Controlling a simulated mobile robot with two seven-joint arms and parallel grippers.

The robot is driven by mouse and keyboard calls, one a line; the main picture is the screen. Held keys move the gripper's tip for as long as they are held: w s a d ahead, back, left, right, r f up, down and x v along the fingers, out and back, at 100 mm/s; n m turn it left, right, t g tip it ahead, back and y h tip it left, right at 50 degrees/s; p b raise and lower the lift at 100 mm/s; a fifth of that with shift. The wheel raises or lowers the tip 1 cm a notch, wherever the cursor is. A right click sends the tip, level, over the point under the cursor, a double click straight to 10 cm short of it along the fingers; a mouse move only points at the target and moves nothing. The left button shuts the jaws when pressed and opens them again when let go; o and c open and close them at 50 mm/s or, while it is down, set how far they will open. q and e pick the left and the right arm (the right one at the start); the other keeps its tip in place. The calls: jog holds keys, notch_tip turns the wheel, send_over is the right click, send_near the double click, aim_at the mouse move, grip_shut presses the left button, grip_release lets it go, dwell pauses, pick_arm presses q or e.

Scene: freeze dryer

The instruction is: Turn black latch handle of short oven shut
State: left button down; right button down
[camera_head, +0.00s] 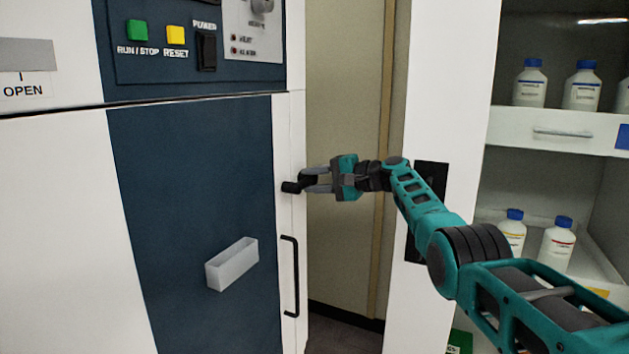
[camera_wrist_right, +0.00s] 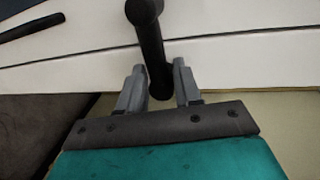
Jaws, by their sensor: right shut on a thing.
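The short oven's front (camera_head: 200,200) has a dark blue panel and a white right edge strip. The black latch handle (camera_head: 291,187) sticks out from this strip. In the right wrist view the handle (camera_wrist_right: 150,40) runs down between the two grey fingers. My right gripper (camera_head: 311,182) reaches in from the right and is shut on the latch handle. The right gripper also shows in the wrist view (camera_wrist_right: 159,85). The latch's pivot is partly hidden in the head view. My left gripper is not in view.
A black vertical bar handle (camera_head: 291,275) sits below the latch. A pale box-shaped holder (camera_head: 232,264) is on the blue panel. Above are the green button (camera_head: 137,30) and yellow button (camera_head: 175,34). Shelves with bottles (camera_head: 530,82) stand at right, past a white post (camera_head: 440,120).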

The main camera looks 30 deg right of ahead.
jog(key=c, duration=1)
grip_release()
jog(key=shift+f, duration=0.1)
jog(key=shift+o, duration=0.2)
jog(key=shift+d, duration=0.1)
jog(key=v, duration=1.3)
